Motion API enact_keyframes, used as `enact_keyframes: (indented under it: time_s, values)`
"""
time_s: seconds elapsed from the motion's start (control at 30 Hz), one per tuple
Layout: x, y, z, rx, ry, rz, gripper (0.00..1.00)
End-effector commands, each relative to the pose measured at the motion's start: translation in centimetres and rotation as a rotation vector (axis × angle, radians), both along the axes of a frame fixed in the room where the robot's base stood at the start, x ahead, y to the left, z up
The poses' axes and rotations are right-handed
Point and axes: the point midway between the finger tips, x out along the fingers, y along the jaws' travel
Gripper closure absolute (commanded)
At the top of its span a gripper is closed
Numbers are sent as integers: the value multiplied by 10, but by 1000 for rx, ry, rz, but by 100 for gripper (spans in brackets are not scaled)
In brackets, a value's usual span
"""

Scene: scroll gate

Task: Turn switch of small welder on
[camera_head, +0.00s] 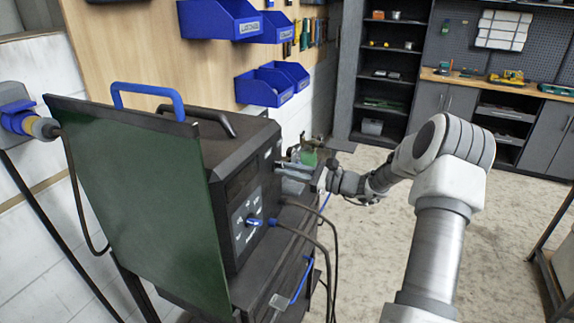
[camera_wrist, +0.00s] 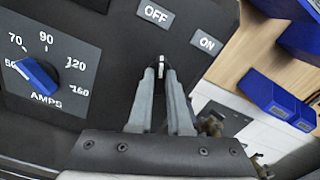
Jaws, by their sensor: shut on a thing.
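The small welder (camera_head: 232,150) is a dark box with a black top handle, standing on a cart at the left of centre in the head view. Its front panel (camera_wrist: 95,25) fills much of the wrist view, with an OFF label (camera_wrist: 156,13) and an ON label (camera_wrist: 206,42). My gripper (camera_wrist: 161,75) has its two grey fingers closed around the small pale switch (camera_wrist: 161,60) below these labels. Which label the switch points to is not clear. In the head view my gripper (camera_head: 288,169) reaches the panel from the right; the switch is hidden there.
A blue amps knob (camera_wrist: 38,76) sits left of the fingers, pointing near 50. A green panel (camera_head: 140,200) stands left of the welder. Dark cables (camera_head: 318,240) hang from its front. Blue bins (camera_head: 265,86) hang behind. Open floor (camera_head: 365,240) lies right.

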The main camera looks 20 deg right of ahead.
Motion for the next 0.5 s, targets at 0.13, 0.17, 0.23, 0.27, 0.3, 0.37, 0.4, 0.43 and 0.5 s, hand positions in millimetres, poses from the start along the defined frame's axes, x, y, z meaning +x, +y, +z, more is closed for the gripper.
enact_keyframes:
  time_s: [0.13,0.17,0.23,0.27,0.3,0.37,0.4,0.43,0.5]
  values:
    - [0,0,3,101,102,1,100]
    - [0,0,3,121,122,1,100]
    - [0,0,3,168,169,1,100]
    - [0,0,3,189,189,1,100]
    - [0,0,3,216,216,1,100]
    - [0,0,3,257,256,0,100]
    - [0,0,3,283,283,0,100]
    - [0,0,3,303,302,0,100]
    - [0,0,3,351,349,0,100]
